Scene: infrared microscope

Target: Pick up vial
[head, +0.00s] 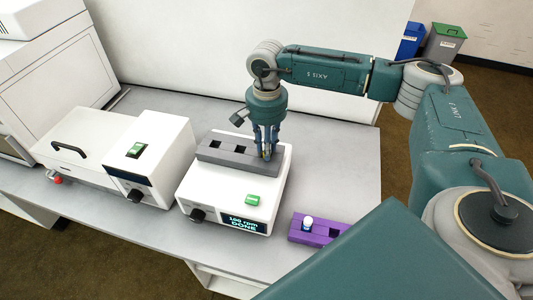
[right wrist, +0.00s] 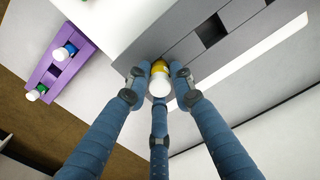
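A vial with a white cap and a yellow band (right wrist: 160,80) stands at the end of the grey block in the right wrist view. My right gripper (head: 267,153) points down over the right end of that block (head: 225,149) in the head view. In the right wrist view its three fingers (right wrist: 159,86) surround the vial closely. Whether they press on it cannot be told. In the head view the fingers hide the vial. My left gripper is not in view.
The block sits on a white shaker (head: 205,192) whose display reads "DONE". A purple rack (head: 297,232) with white-capped vials stands to its right; the wrist view shows a blue one (right wrist: 64,51) and a green one (right wrist: 36,92). Another white device (head: 158,135) stands left.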

